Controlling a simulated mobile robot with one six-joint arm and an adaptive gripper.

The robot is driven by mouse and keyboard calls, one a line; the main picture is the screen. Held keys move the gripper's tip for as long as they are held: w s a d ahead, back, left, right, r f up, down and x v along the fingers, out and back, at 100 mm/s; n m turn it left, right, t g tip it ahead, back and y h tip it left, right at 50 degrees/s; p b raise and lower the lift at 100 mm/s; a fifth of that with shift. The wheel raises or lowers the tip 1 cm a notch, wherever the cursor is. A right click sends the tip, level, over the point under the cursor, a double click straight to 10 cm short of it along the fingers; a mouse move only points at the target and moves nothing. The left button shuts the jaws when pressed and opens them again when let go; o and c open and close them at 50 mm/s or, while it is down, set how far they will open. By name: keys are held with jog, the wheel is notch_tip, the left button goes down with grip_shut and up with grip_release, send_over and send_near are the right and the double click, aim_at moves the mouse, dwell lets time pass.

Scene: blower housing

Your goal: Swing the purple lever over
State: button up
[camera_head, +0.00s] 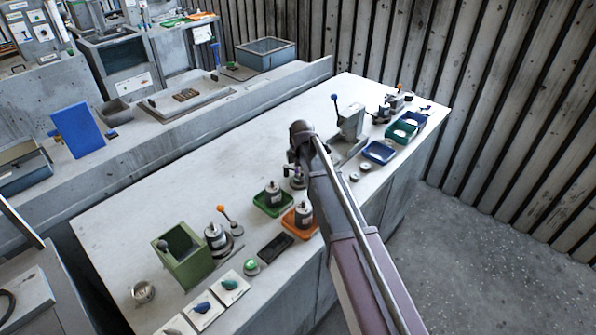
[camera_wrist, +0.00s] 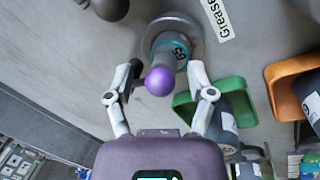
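The purple lever's round knob (camera_wrist: 160,82) shows in the wrist view, at the end of a grey post with a teal band and the mark "65". The post rises from a round grey base (camera_wrist: 197,38) on the bench. My gripper (camera_wrist: 165,72) is open, with one finger on each side of the knob. Gaps show between the knob and both fingers, and nothing is held. In the head view my gripper (camera_head: 295,162) is low over the middle of the bench, and my arm hides the purple knob.
A green tray (camera_wrist: 248,92) with a canister lies close by the right finger, with an orange tray (camera_wrist: 283,75) beyond it. A "Grease" label (camera_wrist: 218,18) lies near the base. A blue-knobbed lever (camera_head: 335,97) and an orange-knobbed lever (camera_head: 221,208) stand apart. The bench's back left is clear.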

grip_shut()
jog(key=shift+a, duration=0.1)
jog(key=m, duration=0.1)
jog(key=s+a+m, duration=0.1)
jog(key=m, duration=0.2)
jog(key=shift+s+a+m+h, duration=0.2)
jog(key=shift+a+m+h, duration=0.2)
jog(key=m, duration=0.1)
jog(key=a+m, duration=0.1)
jog(key=m, duration=0.1)
jog(key=a+m, duration=0.1)
jog(key=shift+s+a+h, duration=0.1)
jog(key=shift+s+h, duration=0.2)
jog(key=shift+h, duration=0.1)
jog(key=a+m, duration=0.1)
jog(key=m, duration=0.1)
jog(key=a+m, duration=0.1)
jog(key=m, duration=0.2)
jog(key=shift+w+a+g+h, duration=0.1)
jog(key=shift+w+g+h, duration=0.05)
jog(key=shift+g+h, duration=0.15)
jog(key=shift+w+a+m+g, duration=0.15)
jog(key=shift+w+a+m, duration=0.2)
jog(key=shift+m, duration=0.7)
jog(key=shift+w+a+m+g, duration=0.15)
jog(key=shift+a+m, duration=0.3)
jog(key=shift+m, duration=0.6)
